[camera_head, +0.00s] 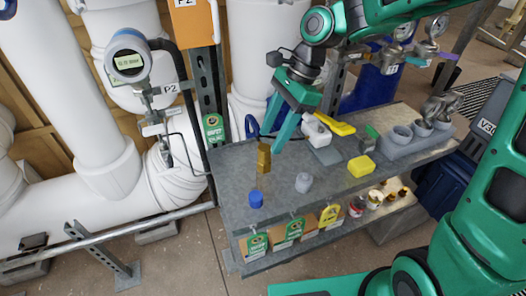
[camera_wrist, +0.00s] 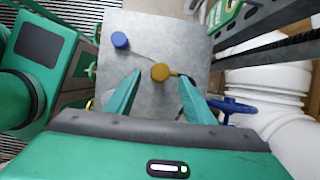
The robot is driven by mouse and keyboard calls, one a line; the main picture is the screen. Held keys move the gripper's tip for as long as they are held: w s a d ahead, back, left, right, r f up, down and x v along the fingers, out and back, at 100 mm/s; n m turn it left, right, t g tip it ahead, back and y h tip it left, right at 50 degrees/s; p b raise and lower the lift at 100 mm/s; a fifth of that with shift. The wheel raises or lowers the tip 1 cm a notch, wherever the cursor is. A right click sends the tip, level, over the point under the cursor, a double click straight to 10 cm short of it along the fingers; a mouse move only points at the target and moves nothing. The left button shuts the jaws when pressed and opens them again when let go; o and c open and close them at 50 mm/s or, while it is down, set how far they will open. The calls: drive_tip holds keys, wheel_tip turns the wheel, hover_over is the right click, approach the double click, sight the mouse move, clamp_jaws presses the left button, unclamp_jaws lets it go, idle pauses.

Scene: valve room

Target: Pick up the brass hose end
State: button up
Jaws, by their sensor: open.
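The brass hose end (camera_head: 264,160) stands upright near the left edge of the grey bench top (camera_head: 232,180). In the wrist view its round brass top (camera_wrist: 160,72) shows between my two fingers, with a darker brass bit at its right. My gripper (camera_head: 268,143) is open and points down. Its teal fingertips are close to the top of the hose end in the head view. In the wrist view the fingers (camera_wrist: 160,76) lie to either side of it with gaps. I cannot tell exactly how far the tips are above it.
A blue cap (camera_head: 256,199) stands nearby on the bench, also in the wrist view (camera_wrist: 120,40). A blue handwheel (camera_wrist: 230,106) and white pipes (camera_wrist: 270,80) border the bench.

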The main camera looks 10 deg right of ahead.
sight(265, 147)
drive_tip(key=shift+x, duration=2.65)
drive_tip(key=shift+a, duration=0.2)
drive_tip(key=shift+r, duration=0.1)
drive_tip(key=shift+c, duration=0.5)
drive_tip(key=c, duration=0.9)
